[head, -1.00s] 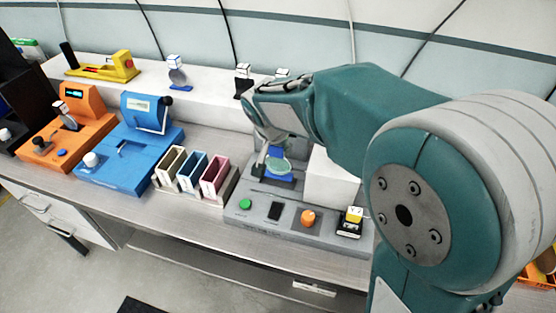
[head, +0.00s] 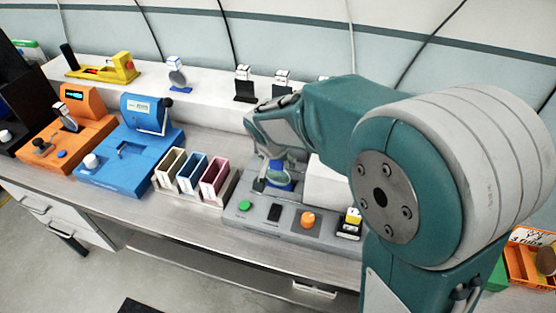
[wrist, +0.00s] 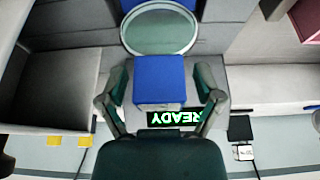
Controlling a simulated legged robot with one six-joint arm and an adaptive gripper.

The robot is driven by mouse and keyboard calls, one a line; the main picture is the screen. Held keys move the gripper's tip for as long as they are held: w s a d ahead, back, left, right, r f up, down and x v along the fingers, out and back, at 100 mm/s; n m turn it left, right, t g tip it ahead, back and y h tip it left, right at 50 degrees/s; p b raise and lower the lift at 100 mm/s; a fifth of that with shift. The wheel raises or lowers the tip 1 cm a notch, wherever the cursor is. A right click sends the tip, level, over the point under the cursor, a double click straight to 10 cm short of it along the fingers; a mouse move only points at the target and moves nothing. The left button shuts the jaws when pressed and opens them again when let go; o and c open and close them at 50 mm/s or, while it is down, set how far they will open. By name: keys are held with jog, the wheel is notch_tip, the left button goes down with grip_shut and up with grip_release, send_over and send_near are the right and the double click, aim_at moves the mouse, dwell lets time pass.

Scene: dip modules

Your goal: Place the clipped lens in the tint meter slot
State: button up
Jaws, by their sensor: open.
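A round pale-green lens (wrist: 160,30) with a blue clip block (wrist: 158,80) shows in the wrist view. The blue clip also shows in the head view (head: 280,178), at the grey console (head: 275,211), partly hidden by my gripper. My gripper (wrist: 160,92) is open, with one finger on each side of the blue clip. I cannot tell whether the fingers touch it. In the head view my gripper (head: 272,170) is low over the console. A lit "READY" display (wrist: 175,118) shows beyond the clip. I cannot tell which device is the tint meter; the slot is not clearly visible.
A blue device (head: 125,165) and an orange device (head: 65,145) stand left. Three coloured bins (head: 193,175) stand beside the console. A white block (head: 328,183) is close right of my gripper. A white shelf (head: 205,100) behind holds a yellow device (head: 105,66) and several stands.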

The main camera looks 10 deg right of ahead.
jog(key=v, duration=1.2)
jog(key=s+d+n+y, duration=0.1)
jog(key=s+d+n, duration=0.1)
jog(key=s+d, duration=0.3)
jog(key=s+d+n+t, duration=0.1)
jog(key=s+d, duration=0.5)
jog(key=s, duration=0.8)
jog(key=shift+d+n+y, duration=0.25)
jog(key=shift+n+y, duration=0.15)
jog(key=shift+n, duration=0.4)
jog(key=shift+w, duration=0.1)
